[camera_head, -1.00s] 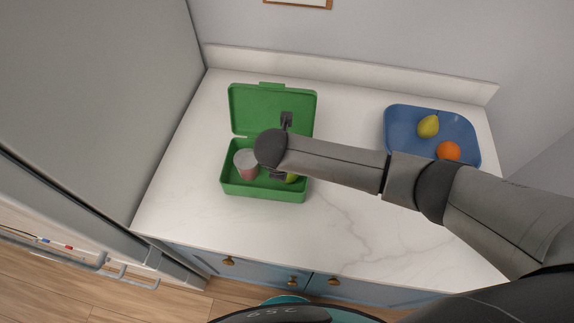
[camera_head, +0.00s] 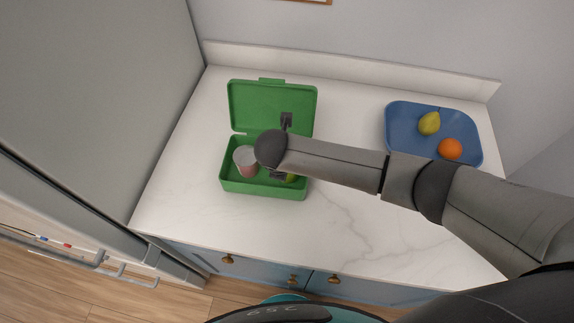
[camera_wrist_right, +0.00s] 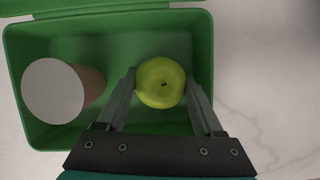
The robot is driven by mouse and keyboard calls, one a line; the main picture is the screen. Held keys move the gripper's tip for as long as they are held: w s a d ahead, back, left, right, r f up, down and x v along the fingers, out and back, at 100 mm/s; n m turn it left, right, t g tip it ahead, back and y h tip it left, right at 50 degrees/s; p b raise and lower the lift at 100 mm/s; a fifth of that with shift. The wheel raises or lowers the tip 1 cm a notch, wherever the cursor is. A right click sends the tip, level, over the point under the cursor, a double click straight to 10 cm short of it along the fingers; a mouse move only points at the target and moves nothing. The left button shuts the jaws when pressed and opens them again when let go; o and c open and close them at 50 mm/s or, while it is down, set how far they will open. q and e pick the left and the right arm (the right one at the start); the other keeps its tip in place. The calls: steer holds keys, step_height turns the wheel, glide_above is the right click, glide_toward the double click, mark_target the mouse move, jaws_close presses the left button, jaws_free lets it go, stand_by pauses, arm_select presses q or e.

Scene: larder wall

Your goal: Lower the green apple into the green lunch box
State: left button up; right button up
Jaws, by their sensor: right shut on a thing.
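The green lunch box (camera_head: 238,186) stands on the counter with its lid open at the back. The green apple (camera_wrist_right: 161,82) is between the two fingers of my right gripper (camera_wrist_right: 162,92), which is shut on it, over the right part of the box. In the head view only a sliver of the apple (camera_head: 291,178) shows below my right wrist, which hides most of it. Whether the apple touches the box floor I cannot tell. My left gripper is not in view.
A pink cup with a pale top (camera_head: 245,160) stands in the left part of the box, beside the apple. A blue tray (camera_head: 400,122) at the right holds a yellow-green pear (camera_head: 429,123) and an orange (camera_head: 450,149). The counter in front is clear.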

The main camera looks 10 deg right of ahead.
steer(key=o, duration=1.5)
steer(key=p+v, duration=0.2)
steer(key=v, duration=1.3)
steer(key=shift+r, duration=0.1)
